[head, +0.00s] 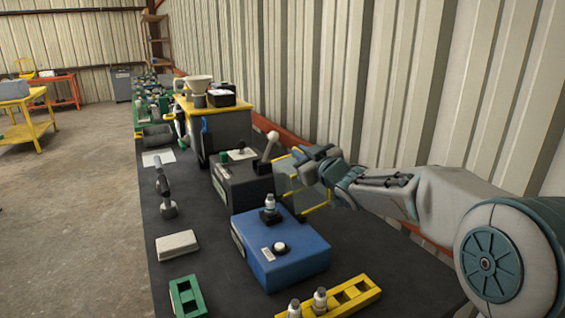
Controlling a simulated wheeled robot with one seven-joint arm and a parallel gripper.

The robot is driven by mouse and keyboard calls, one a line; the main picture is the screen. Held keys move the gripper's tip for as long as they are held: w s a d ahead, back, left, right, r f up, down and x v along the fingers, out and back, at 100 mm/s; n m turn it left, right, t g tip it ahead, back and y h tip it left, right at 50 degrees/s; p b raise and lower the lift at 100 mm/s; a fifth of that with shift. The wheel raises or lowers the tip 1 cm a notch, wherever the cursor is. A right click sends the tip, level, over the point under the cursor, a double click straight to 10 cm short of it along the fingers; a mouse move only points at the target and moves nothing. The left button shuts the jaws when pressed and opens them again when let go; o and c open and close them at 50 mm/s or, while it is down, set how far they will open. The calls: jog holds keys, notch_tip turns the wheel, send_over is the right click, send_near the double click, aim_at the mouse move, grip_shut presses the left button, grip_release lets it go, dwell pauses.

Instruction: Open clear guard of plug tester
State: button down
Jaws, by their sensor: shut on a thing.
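The plug tester (283,262) is a blue box on the dark bench, with a pale label on its front. The clear guard (291,190), a see-through panel with yellow edges, stands raised behind the plug, at the tester's far right side. My gripper (303,165) is at the guard's upper part and shut on it. The exact contact is small and partly hidden by the fingers, and the guard's hinge is hard to make out.
A black box with a lever (265,153) stands close behind the guard. A yellow rack (350,296) with plugs is in front, a green block (187,297) and a whitish block (177,244) at left. The corrugated wall (400,80) runs along the right.

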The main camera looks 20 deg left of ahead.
jog(key=shift+w+d, duration=0.1)
jog(key=c, duration=1.5)
grip_release()
jog(key=v, duration=1.4)
jog(key=shift+b, duration=0.35)
